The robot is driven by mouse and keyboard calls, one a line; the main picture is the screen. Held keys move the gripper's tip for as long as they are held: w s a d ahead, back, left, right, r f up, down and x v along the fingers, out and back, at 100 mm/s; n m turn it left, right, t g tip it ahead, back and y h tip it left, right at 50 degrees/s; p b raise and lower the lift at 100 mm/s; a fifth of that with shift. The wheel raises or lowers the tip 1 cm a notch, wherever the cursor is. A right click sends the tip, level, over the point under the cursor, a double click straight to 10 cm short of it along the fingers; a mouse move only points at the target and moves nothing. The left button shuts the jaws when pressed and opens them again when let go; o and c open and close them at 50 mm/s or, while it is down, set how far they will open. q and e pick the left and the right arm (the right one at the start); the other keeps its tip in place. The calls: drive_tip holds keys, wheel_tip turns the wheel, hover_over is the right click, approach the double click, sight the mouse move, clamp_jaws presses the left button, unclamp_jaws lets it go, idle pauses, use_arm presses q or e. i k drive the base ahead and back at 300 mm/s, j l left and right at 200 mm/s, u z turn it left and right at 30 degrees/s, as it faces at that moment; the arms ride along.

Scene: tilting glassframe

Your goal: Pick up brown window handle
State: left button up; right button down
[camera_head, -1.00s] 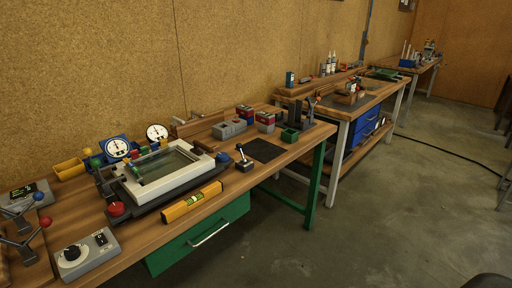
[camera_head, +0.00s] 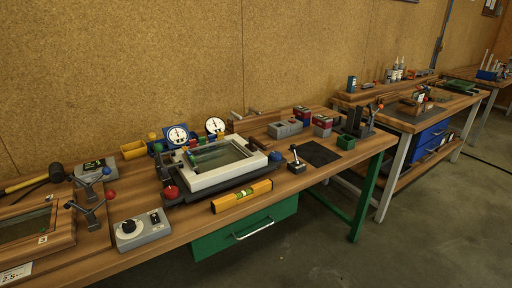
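I cannot make out a brown window handle for certain. Small handle-like pieces (camera_head: 246,113) lie by the wall behind the middle of the bench, too small to identify. A brown wooden window frame (camera_head: 62,238) with a dark pane lies at the left end, cut off by the picture edge, with a small tag bearing a 3. A white glass frame (camera_head: 203,180) sits on a dark tilting base in the middle of the bench. Neither of my grippers is in view.
The wooden workbench (camera_head: 185,228) also holds a yellow level (camera_head: 242,196), a grey knob box (camera_head: 142,231), red-knobbed levers (camera_head: 92,203), a black mallet (camera_head: 55,172), two dials and a small joystick (camera_head: 296,160). A second bench (camera_head: 400,118) stands right. Open floor lies in front.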

sight(252, 140)
drive_tip(key=i+l+u, duration=0.5)
drive_tip(key=i+l, duration=0.5)
drive_tip(key=l, duration=0.15)
